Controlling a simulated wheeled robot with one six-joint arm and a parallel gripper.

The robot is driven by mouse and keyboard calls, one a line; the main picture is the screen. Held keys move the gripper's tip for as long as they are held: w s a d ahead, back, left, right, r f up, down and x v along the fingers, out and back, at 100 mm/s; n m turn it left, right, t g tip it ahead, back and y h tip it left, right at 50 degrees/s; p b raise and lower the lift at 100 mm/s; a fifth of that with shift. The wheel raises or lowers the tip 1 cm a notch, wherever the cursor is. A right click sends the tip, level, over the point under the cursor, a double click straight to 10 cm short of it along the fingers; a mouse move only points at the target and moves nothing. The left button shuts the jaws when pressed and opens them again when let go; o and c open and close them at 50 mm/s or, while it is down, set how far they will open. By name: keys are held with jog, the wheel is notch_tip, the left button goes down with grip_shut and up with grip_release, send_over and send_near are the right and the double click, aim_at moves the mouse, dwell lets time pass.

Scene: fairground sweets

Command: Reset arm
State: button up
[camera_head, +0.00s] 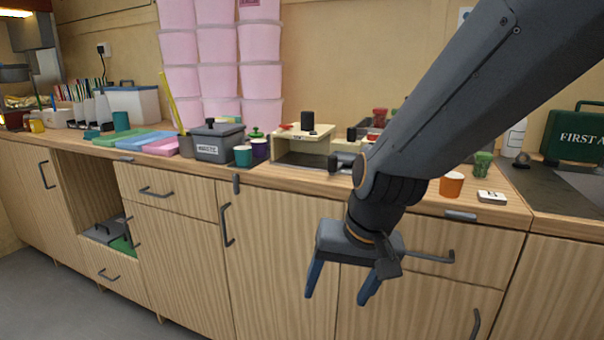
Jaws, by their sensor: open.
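My gripper (338,296) hangs at the end of my arm, pointing down in front of the wooden cabinet doors and drawers. Its two blue fingers are spread apart with nothing between them. It is below the level of the counter top (290,182). My arm comes in from the upper right and hides part of the counter and the wall behind it.
Pink tubs (218,45) are stacked at the back. Drawer handles (156,193) stick out along the front. Grey floor shows lower left.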

jog(key=s+d+n+g+h, duration=0.2)
jog(key=s+d+g, duration=0.1)
jog(key=s+d, duration=0.55)
jog(key=d+r+m+p, duration=0.1)
jog(key=d+r+p, duration=0.3)
jog(key=p, duration=0.8)
jog(key=shift+s+d+r+m+p, duration=0.15)
jog(key=shift+s+r+m+p, duration=0.2)
jog(key=shift+r, duration=0.65)
